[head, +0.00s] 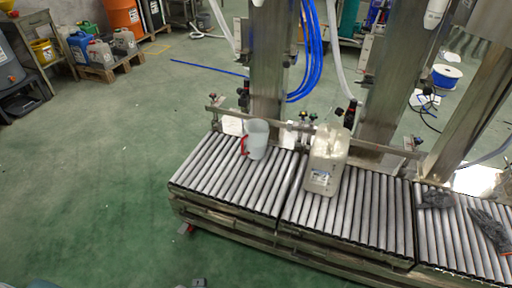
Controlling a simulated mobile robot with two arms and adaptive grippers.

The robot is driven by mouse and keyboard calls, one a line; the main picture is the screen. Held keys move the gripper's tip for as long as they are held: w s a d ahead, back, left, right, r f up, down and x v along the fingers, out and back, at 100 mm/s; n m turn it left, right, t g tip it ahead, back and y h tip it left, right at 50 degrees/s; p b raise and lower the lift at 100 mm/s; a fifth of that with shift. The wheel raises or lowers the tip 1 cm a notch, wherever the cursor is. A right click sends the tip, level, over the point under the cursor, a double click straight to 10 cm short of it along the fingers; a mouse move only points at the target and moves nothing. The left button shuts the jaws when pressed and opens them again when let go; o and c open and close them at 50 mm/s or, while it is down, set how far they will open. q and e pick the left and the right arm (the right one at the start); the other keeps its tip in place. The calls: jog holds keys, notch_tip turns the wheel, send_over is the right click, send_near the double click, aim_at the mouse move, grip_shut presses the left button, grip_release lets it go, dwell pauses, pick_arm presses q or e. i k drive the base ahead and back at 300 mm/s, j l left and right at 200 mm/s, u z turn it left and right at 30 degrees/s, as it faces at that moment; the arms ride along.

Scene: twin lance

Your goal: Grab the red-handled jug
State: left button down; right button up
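The red-handled jug (257,141) is a pale, translucent jug standing upright on the roller conveyor (214,168). Its red handle is on its left side, facing left and slightly towards me. A large whitish canister with a label (326,160) stands to its right on the same conveyor, with a gap between them. Neither of my grippers can be made out. Only small grey pieces show at the bottom edge, and I cannot tell what they are.
Metal posts and a rail (310,131) stand close behind the jug. Grey gloves (489,231) lie on the rollers at the far right. Canisters on a pallet (107,69) stand at the back left. The green floor (95,180) left of the conveyor is clear.

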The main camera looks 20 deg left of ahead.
aim_at(257, 130)
jog(key=i+j+u, duration=0.4)
jog(key=j, duration=0.25)
jog(key=i+j+u, duration=0.4)
jog(key=j, duration=0.2)
jog(key=i, duration=0.05)
